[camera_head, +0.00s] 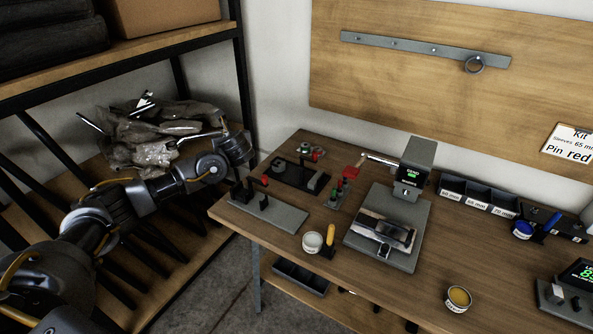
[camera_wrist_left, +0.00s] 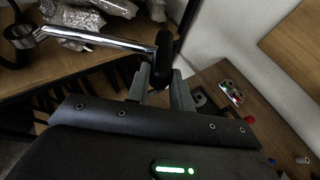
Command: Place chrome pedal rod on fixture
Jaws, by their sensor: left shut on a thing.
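My left gripper (camera_head: 240,150) is raised at the left end of the workbench, beside the shelf. In the left wrist view its two fingers (camera_wrist_left: 161,88) are shut on the black end of the chrome pedal rod (camera_wrist_left: 108,39). The shiny rod runs left from there to a ring-like end (camera_wrist_left: 22,36). A grey fixture plate (camera_head: 278,217) with black uprights and a red-tipped part lies at the bench's front left corner, below the gripper. A black plate fixture (camera_head: 292,178) lies behind it. My right gripper is out of view.
Plastic-wrapped parts (camera_head: 150,150) lie on the shelf at left. A grey press-like device (camera_head: 412,170) stands mid-bench, with a white cup (camera_head: 312,243) left of its base. Labelled bins (camera_head: 480,195), a yellow-filled cup (camera_head: 458,298) and a display box (camera_head: 570,290) are at right.

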